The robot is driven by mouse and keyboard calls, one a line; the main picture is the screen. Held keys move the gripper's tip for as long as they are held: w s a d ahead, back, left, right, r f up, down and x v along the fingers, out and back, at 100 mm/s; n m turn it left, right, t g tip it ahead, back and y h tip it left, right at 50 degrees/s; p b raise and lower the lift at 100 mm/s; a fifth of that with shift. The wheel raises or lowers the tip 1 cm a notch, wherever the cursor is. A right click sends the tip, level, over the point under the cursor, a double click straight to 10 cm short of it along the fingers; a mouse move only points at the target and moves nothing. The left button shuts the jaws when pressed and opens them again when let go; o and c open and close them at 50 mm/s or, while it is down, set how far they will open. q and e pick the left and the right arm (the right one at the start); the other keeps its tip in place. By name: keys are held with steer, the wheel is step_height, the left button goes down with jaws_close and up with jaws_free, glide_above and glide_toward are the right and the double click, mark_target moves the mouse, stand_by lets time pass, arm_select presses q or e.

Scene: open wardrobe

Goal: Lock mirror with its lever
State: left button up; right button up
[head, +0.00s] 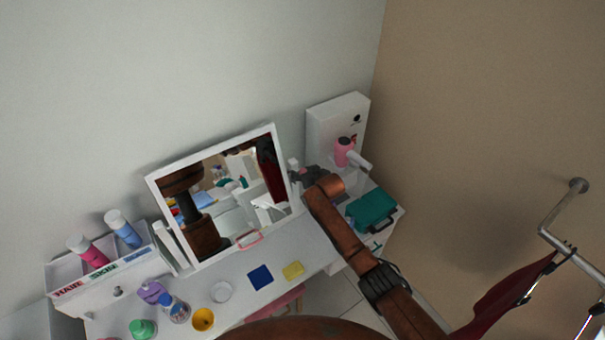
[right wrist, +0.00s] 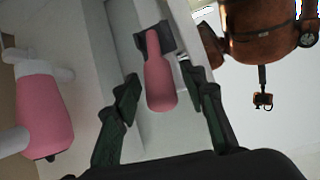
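The white-framed mirror (head: 222,188) stands tilted on the white dressing table against the wall. Its glass reflects my own body and the room. My right gripper (head: 303,174) is at the mirror's right side in the head view. In the right wrist view, a pink lever (right wrist: 160,80) on a dark mount sits beside a white upright panel. The open fingers of my right gripper (right wrist: 160,92) stand on either side of the lever, with visible gaps. In the head view I cannot make out the lever by the gripper. My left gripper is not in view.
A pink hair dryer (head: 343,152) is just right of the gripper; it also shows in the wrist view (right wrist: 44,112). A teal case (head: 371,210) lies nearer. Bottles stand in a white organiser (head: 80,287) at left. Small items, including a yellow cup (head: 203,319), occupy the tabletop's front.

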steer(key=v, duration=1.2)
stand_by(0.4)
